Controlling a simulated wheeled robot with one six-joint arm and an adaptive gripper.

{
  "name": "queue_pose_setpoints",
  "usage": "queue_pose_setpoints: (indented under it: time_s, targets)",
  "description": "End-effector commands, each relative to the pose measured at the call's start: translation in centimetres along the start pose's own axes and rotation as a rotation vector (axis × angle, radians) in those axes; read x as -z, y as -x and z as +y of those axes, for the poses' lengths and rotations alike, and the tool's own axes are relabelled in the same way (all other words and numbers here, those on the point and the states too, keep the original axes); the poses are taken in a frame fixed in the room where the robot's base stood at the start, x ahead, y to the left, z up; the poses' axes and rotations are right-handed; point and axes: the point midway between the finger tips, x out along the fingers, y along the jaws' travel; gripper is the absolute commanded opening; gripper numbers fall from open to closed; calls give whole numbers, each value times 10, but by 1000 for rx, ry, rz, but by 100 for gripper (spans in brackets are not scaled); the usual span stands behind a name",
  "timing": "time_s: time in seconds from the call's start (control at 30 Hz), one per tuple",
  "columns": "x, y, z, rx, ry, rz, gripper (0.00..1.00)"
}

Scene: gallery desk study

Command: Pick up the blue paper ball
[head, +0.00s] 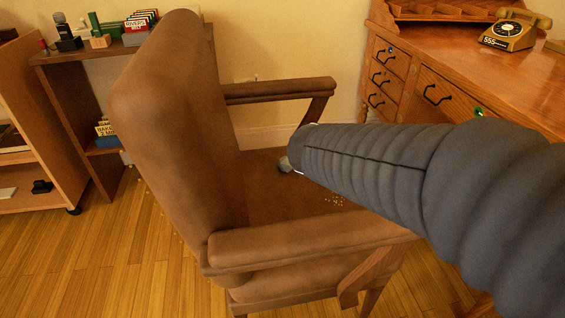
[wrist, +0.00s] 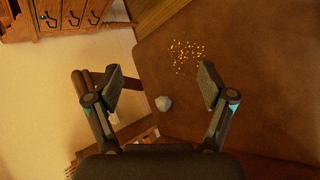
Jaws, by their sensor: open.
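The blue paper ball (wrist: 163,103) is small, crumpled and pale blue-grey. It lies on the brown seat of the armchair (head: 170,100). In the head view the ball (head: 285,164) shows at the left end of my grey arm, partly hidden by it. My gripper (wrist: 158,80) is open and empty in the wrist view, with its fingers wide apart. The ball appears between the two fingers, a little below the line of their tips. The gap between gripper and ball is hard to judge. The gripper is hidden behind my arm in the head view.
Small yellow crumbs (head: 334,200) lie on the seat. The chair's backrest and wooden-framed armrests (head: 280,90) stand around the seat. A wooden desk (head: 440,75) with drawers and a telephone (head: 512,32) is at right. Shelves (head: 75,120) stand at left.

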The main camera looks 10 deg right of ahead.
Motion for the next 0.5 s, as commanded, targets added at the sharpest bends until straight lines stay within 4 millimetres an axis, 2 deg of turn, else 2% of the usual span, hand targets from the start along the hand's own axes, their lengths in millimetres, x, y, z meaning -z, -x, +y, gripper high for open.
queue_pose_setpoints:
  time_s: [0.03, 0.2, 0.4, 0.5]
  targets:
    - [17, -21, -3, -38, 130, -14, 81]
    - [76, -65, 4, -198, 562, -38, 81]
    - [161, -106, -8, -384, 1030, -28, 81]
    - [194, -117, -17, -455, 1191, -16, 81]
